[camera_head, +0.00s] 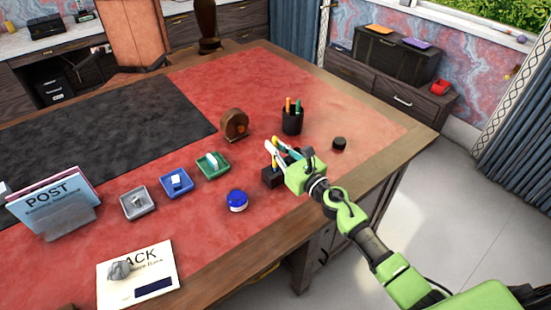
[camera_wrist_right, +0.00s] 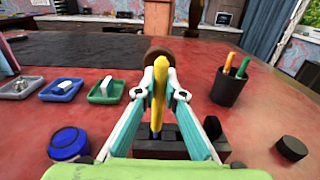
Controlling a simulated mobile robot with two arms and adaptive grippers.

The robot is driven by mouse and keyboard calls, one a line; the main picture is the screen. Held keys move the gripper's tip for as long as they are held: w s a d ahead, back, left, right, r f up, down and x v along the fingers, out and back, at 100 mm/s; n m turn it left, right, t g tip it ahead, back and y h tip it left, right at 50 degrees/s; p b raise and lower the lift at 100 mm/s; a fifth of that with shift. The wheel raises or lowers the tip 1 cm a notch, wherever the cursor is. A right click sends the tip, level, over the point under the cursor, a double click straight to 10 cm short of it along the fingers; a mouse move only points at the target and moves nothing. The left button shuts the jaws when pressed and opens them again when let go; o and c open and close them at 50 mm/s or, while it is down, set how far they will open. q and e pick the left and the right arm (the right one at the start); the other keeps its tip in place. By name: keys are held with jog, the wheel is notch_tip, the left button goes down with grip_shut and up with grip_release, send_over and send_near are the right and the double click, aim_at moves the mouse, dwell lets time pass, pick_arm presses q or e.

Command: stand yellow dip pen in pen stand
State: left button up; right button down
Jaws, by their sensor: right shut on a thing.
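The yellow dip pen (camera_wrist_right: 158,95) is upright between the fingertips of my right gripper (camera_wrist_right: 160,80), which is shut on it. It also shows in the head view (camera_head: 275,145). The dark pen stand (camera_wrist_right: 180,150) is a low block below and beyond the fingers; it also shows in the head view (camera_head: 270,180). The pen's lower end reaches down to the stand in the picture, but I cannot tell whether it is in a hole. The fingers and hand hide part of the stand. My left gripper is not in view.
A black pen cup (camera_head: 292,121) with orange and green pens stands behind the stand. A small black round item (camera_head: 339,144) is at right. A blue jar (camera_head: 237,201), a green tray (camera_head: 213,165) and a brown wooden roller (camera_head: 235,125) are nearby. The desk's front edge is close.

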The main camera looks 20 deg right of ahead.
aim_at(275, 167)
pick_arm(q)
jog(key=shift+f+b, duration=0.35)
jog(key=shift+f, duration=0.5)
pick_arm(e)
jog(key=shift+f, duration=1.4)
jog(key=shift+f, duration=0.2)
jog(key=c, duration=2.1)
grip_release()
jog(key=shift+r, duration=0.1)
jog(key=shift+c, duration=0.2)
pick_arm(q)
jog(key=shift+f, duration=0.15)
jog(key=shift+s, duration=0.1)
pick_arm(e)
jog(key=shift+r, duration=0.15)
pick_arm(q)
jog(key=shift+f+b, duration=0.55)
jog(key=shift+b, duration=0.15)
pick_arm(e)
jog(key=v, duration=1.2)
